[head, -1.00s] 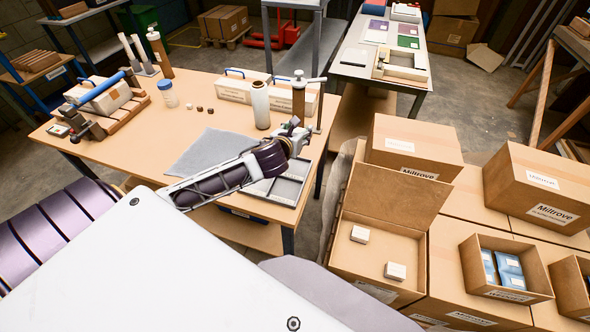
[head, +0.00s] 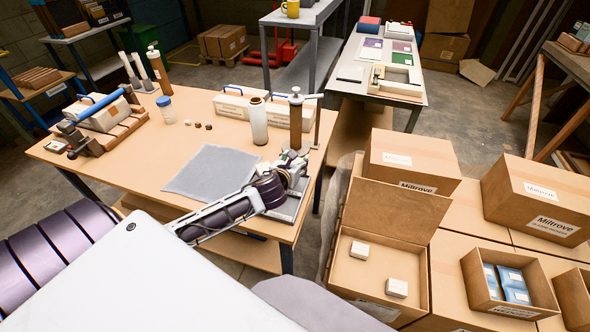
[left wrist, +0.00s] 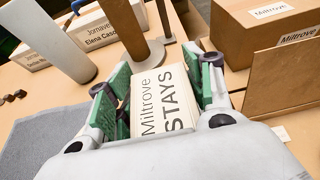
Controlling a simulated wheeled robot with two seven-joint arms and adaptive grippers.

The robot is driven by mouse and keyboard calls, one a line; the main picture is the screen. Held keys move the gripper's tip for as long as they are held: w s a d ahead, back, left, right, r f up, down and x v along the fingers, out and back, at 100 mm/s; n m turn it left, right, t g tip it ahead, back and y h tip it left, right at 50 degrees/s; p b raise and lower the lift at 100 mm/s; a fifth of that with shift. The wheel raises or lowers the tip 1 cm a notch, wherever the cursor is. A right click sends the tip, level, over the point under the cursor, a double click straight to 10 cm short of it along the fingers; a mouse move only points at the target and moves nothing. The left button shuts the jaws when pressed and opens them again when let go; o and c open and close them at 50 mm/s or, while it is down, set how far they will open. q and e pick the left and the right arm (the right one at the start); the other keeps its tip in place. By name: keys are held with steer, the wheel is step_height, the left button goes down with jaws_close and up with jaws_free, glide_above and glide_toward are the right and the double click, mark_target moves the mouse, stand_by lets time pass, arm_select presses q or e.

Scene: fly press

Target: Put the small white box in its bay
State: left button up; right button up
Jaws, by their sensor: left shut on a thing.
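My left gripper (left wrist: 158,88) is shut on a small white box (left wrist: 160,105) marked "Miltrove STAYS" in the left wrist view. Green pads press on the box's two sides. In the head view the left gripper (head: 292,165) is above the right front part of the wooden table, and the box cannot be made out there. Below it is a grey tray (head: 287,211), mostly hidden by the gripper and arm. Two other small white boxes (head: 360,250) (head: 397,288) lie apart in an open cardboard carton (head: 341,271). My right gripper is not in view.
A pale bottle (head: 258,123) and a brown cylinder (head: 296,122) stand just behind the gripper. A grey mat (head: 212,170) lies to its left. Cardboard boxes (head: 414,160) stand to the right, beyond a gap from the table.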

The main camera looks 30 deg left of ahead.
arm_select(q)
steer(key=shift+f, duration=1.85)
steer(key=shift+f, duration=0.55)
steer(key=o, duration=1.3)
steer(key=shift+c, duration=0.2)
steer(key=shift+r, duration=0.4)
steer(key=shift+s+r, duration=0.2)
steer(key=v, duration=1.1)
steer(key=shift+s, duration=0.3)
